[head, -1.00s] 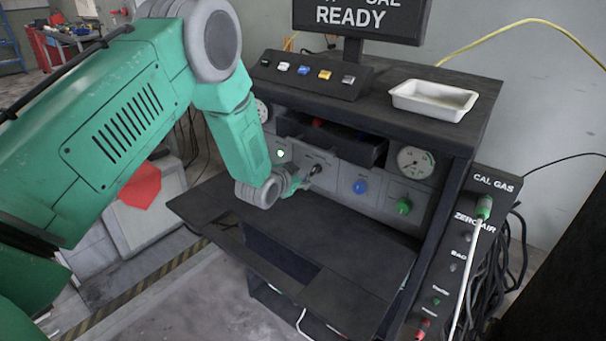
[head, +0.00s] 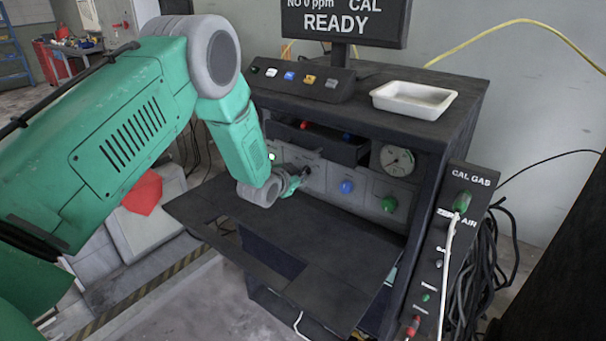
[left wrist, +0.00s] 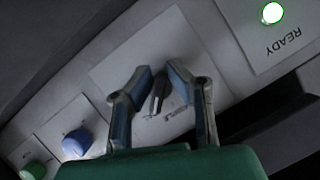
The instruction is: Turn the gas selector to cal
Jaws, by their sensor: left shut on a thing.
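The gas selector is a dark knob on the cabinet's front panel, on a plate partly reading "SAMPLE". In the left wrist view the selector knob (left wrist: 160,88) sits between the two fingers of my left gripper (left wrist: 166,82), and they are closed in on it. In the head view my left gripper (head: 299,178) reaches the panel from the left and largely hides the knob. The plate's other markings are covered or too small to read. My right gripper is not in view.
A blue knob (head: 346,187) and a green knob (head: 389,204) are right of the selector. An open drawer (head: 325,143) is above, and a flat dark shelf (head: 290,235) juts out below. The monitor (head: 345,22) reads "READY". A white tray (head: 413,100) sits on top.

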